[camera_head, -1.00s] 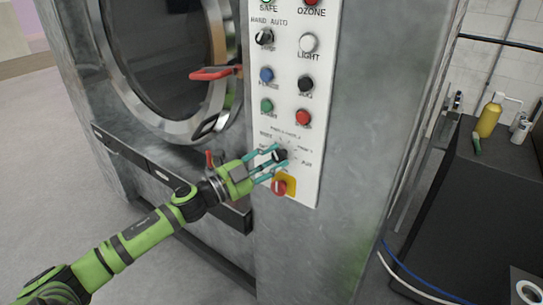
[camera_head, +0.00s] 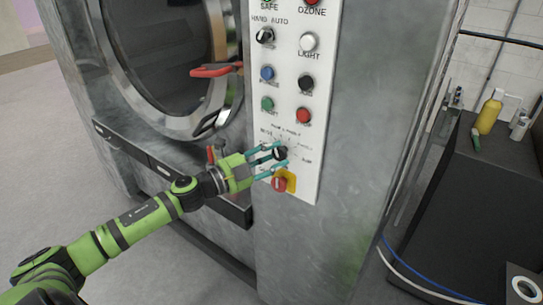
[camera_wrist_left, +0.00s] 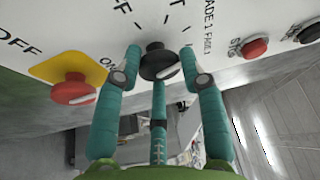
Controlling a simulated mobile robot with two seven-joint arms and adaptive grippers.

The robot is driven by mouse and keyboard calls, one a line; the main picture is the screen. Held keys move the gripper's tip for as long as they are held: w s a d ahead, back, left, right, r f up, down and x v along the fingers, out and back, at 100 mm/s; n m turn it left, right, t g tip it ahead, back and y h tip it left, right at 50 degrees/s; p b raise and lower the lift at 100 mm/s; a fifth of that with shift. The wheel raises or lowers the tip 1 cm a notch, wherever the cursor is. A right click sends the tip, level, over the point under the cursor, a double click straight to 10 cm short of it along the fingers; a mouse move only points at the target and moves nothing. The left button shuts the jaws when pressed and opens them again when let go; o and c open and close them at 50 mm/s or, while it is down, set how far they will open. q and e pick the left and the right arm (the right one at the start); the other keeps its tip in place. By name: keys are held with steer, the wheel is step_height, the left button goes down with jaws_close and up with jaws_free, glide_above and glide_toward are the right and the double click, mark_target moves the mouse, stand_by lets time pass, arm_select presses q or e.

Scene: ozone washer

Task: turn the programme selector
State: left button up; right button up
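The programme selector is a black round knob (camera_head: 280,153) low on the white control panel (camera_head: 299,130), with printed labels and tick marks around it. It shows in the left wrist view as a black knob (camera_wrist_left: 158,62) with a pale pointer mark. My left gripper (camera_head: 281,158) is at the selector. In the wrist view its teal fingers (camera_wrist_left: 160,65) stand on both sides of the knob, with narrow gaps visible, and the third finger is below it. The fingers look open around the knob; contact at the third finger cannot be told. My right gripper is not in view.
A red emergency knob (camera_head: 279,184) on a yellow plate sits just below the selector, close to the fingers. Red (camera_head: 304,116) and green (camera_head: 267,104) buttons are above. The washer door (camera_head: 160,60) with a red handle (camera_head: 215,71) is left of the panel.

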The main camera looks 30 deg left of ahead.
arm_select(q)
steer(key=shift+o, duration=1.3)
steer(key=shift+s+d, duration=0.15)
steer(key=shift+d, duration=0.25)
steer(key=shift+s+a+f, duration=0.15)
steer(key=shift+s+a, duration=0.35)
steer(key=v, duration=1)
steer(key=shift+s, duration=0.45)
